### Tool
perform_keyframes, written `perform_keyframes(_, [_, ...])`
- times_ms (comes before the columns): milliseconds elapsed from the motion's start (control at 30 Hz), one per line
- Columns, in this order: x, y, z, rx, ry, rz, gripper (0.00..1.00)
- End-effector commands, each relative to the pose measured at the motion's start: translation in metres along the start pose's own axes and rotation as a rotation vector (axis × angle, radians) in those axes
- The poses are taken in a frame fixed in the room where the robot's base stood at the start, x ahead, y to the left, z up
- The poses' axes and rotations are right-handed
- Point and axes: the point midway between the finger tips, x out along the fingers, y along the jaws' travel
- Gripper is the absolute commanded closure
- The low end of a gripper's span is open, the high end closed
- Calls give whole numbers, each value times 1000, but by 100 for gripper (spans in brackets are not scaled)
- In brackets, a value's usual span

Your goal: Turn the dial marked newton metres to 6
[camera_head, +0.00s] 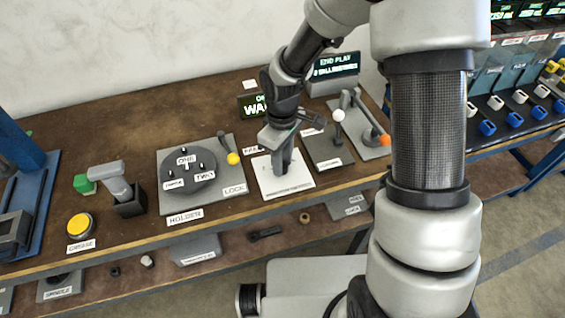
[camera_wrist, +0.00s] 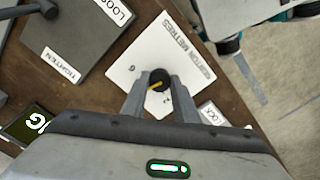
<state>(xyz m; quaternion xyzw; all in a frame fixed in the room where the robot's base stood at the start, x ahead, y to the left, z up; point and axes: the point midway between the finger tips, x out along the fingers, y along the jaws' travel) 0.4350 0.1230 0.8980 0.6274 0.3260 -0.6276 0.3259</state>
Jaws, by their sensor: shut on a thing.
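The newton metres dial is a black knob (camera_wrist: 157,79) with a yellow pointer line, on a white plate (camera_wrist: 178,45) labelled NEWTON METRES. A 6 is printed on the plate to the upper left of the knob in the wrist view; other marks are small or hidden by the fingers. My gripper (camera_wrist: 157,88) has its two fingers on either side of the knob and is shut on it. I cannot tell which number the pointer is at. In the head view the white plate (camera_head: 296,181) shows under my gripper (camera_head: 283,168), which hides the knob.
Left of the plate is the HOLDER board (camera_head: 227,198) with a round disc and a yellow-knobbed lever. Right of it is a dark board (camera_head: 338,161) with a white-knobbed lever, then an orange-ended crank (camera_head: 384,140). Small displays (camera_head: 335,66) stand behind.

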Motion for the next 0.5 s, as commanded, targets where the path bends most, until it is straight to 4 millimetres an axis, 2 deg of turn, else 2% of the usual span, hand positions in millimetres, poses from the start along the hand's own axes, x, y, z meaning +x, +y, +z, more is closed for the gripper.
perform_keyframes(500, [1, -1, -2, 477, 3, 1, 96])
